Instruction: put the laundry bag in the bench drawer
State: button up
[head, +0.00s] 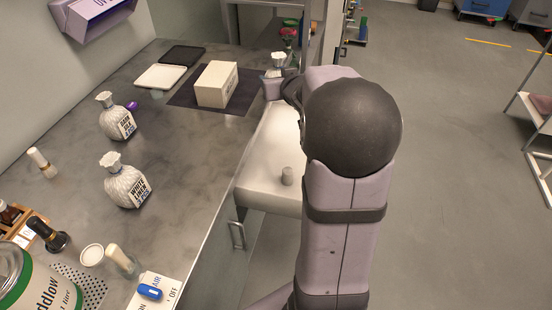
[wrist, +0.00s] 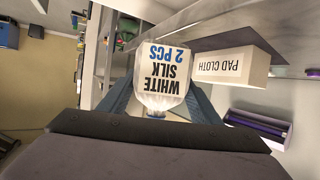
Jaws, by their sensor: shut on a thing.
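A white laundry bag (wrist: 165,62) labelled "WHITE SILK 2 PCS" fills the middle of the wrist view, upside down. My gripper (wrist: 155,112) is shut on its gathered neck. In the head view the bag's pale top (head: 278,62) shows beyond the bench's right edge, partly hidden by my gripper (head: 276,84) and arm. A white, drawer-like unit (head: 262,188) with a grey knob projects from the bench's right side below my arm. My arm hides part of it, and I cannot tell how far it is open.
A white "PAD CLOTH" box (head: 217,84) sits on a dark mat. Bottles and a large tin (head: 30,285) crowd the near left.

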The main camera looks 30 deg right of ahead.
jog(key=shift+m+h, duration=0.5)
jog(key=f, duration=0.1)
jog(key=d+f+b, duration=0.1)
jog(key=f, duration=0.1)
jog(key=s+d+f, duration=0.1)
jog(key=f, duration=0.1)
jog(key=shift+d, duration=0.15)
notch_tip(320, 180, down, 11)
jog(key=s+d+b, duration=0.2)
jog(key=s+b, duration=0.1)
jog(key=b, duration=0.1)
send_over(292, 160)
jog(key=shift+d+f, duration=0.1)
jog(key=shift+f, duration=4.8)
jog(key=shift+f, duration=0.1)
jog(key=shift+f+b, duration=0.15)
jog(key=shift+b, duration=0.25)
jog(key=o, duration=1.2)
